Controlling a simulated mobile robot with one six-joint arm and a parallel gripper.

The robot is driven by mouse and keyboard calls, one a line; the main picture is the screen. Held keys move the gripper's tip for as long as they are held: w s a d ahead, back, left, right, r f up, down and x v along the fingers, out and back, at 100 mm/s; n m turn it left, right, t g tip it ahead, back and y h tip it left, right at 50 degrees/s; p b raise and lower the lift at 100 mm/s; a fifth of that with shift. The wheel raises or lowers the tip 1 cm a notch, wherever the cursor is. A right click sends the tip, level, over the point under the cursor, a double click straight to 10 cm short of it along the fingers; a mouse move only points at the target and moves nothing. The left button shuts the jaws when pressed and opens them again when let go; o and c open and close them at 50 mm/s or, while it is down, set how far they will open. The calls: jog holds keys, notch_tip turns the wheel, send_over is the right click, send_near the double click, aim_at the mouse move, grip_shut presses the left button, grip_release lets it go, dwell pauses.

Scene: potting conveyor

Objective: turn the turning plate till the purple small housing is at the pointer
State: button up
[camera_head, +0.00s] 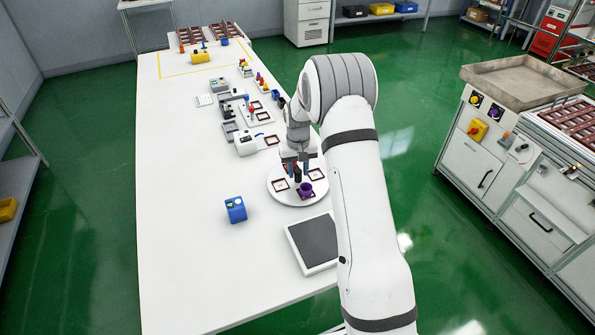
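The turning plate (281,198) is a white round disc near the table's right edge, with several dark red square frames on it. The purple small housing (305,189) stands on the plate's front part, right of its middle. My gripper (298,167) points down over the plate's back part, behind the purple housing. A dark upright post (297,175) shows between or just in front of its fingers; I cannot tell whether they touch it. The finger gap is too small to judge. I cannot make out the pointer; my arm hides the plate's right side.
A blue box (235,209) stands left of the plate, and a dark-topped pad (314,242) lies in front of it. A white device (245,146) and several small fixtures stand behind. The left and front of the white table (185,240) are clear.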

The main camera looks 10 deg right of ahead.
jog(key=shift+f, duration=0.9)
jog(key=shift+c, duration=0.4)
grip_shut()
